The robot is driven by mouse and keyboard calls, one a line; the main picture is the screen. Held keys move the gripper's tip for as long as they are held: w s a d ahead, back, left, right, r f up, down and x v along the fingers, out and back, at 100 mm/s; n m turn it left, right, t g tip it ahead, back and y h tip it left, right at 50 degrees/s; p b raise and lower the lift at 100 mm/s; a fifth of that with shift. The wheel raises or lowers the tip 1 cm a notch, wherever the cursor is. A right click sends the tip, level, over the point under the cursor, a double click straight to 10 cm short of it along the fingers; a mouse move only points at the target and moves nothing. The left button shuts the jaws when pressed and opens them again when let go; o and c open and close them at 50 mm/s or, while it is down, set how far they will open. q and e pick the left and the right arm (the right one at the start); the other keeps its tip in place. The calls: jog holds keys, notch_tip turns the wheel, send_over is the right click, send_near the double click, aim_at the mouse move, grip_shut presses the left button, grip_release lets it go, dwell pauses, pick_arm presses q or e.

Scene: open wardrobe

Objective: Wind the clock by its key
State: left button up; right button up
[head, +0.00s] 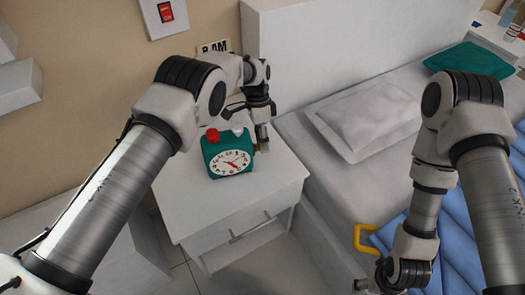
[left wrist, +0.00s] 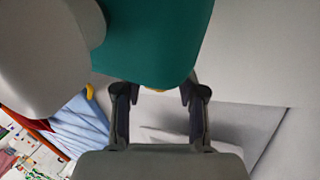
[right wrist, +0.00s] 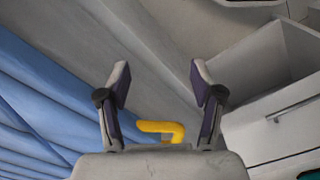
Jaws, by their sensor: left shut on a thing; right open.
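The clock (head: 227,152) is a green box with a white dial, a red button and a pale button on top. It stands upright on the white nightstand (head: 283,183). My left gripper (head: 262,144) is at the clock's right side, shut on the key. In the left wrist view the clock's green body (left wrist: 158,40) fills the top, and a small yellow bit of the key (left wrist: 155,90) shows between the fingertips; most of it is hidden. My right gripper (right wrist: 160,75) is open and empty near the bed's front, low at the right in the head view.
A yellow handle-like piece (head: 369,239) sticks out beside the blue cover (head: 453,240), close to my right gripper. A bed with a grey pillow (head: 370,115) stands right of the nightstand. A red switch (head: 165,12) and an "8 AM" sign (head: 214,47) are on the wall.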

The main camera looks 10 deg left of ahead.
pick_arm(q)
jog(key=f+g+b, duration=0.1)
jog(key=b, duration=0.2)
jog(key=shift+w, duration=0.1)
jog(key=shift+a+r+b, duration=0.1)
jog(key=shift+r+b, duration=0.25)
jog(key=shift+b, duration=0.25)
pick_arm(e)
notch_tip(320, 180, down, 6)
jog(key=shift+r, duration=0.1)
pick_arm(q)
jog(key=o, duration=1.2)
jog(key=shift+c, duration=0.2)
notch_tip(320, 180, up, 10)
